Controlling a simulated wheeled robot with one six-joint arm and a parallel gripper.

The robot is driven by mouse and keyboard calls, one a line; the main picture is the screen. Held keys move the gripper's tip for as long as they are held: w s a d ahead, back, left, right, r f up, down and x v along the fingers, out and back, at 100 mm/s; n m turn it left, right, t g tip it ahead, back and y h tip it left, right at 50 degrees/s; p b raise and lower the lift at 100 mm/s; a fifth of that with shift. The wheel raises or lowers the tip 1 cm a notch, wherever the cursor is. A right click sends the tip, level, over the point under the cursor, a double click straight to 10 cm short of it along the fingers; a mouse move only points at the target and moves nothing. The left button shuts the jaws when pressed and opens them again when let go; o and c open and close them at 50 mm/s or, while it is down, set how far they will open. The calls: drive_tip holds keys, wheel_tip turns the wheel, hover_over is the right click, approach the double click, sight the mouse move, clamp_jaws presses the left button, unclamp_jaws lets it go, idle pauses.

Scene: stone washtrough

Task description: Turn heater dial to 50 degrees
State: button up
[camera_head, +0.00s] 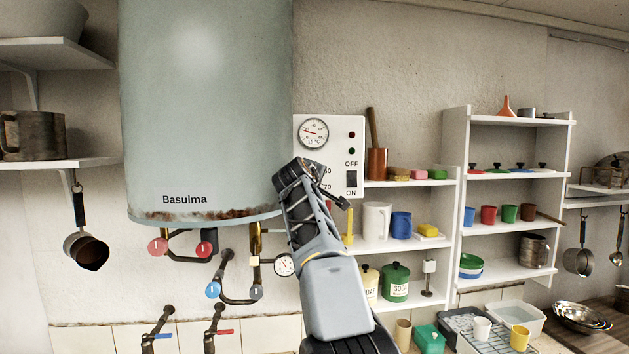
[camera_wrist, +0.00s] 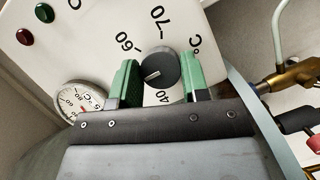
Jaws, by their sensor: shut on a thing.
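The heater dial (camera_wrist: 160,69) is a dark round knob on the white control panel (camera_wrist: 90,35). In the wrist view it sits between the green fingers of my gripper (camera_wrist: 160,72), which is shut on it. Its white mark points to the lower left, between the printed 60 and 40. The 50 numeral is not visible there; a finger covers part of the scale. In the head view the panel (camera_head: 335,128) is right of the tank, and my gripper (camera_head: 318,172) hides the dial.
The grey-green heater tank (camera_head: 205,110) hangs left of the panel, with pipes and red and blue taps (camera_head: 213,290) below. A gauge (camera_head: 313,133), two lamps and an ON/OFF switch (camera_head: 350,175) are on the panel. White shelves (camera_head: 450,215) with cups stand right.

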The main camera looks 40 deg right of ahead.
drive_tip(key=shift+s+a+r, duration=0.1)
drive_tip(key=shift+r, duration=0.2)
drive_tip(key=o, duration=0.5)
drive_tip(key=shift+c, duration=0.2)
drive_tip(key=o, duration=0.5)
drive_tip(key=shift+f, duration=0.15)
drive_tip(key=b+v, duration=0.5)
drive_tip(key=v, duration=0.8)
drive_tip(key=shift+s+a, duration=0.2)
drive_tip(key=shift+a, duration=0.1)
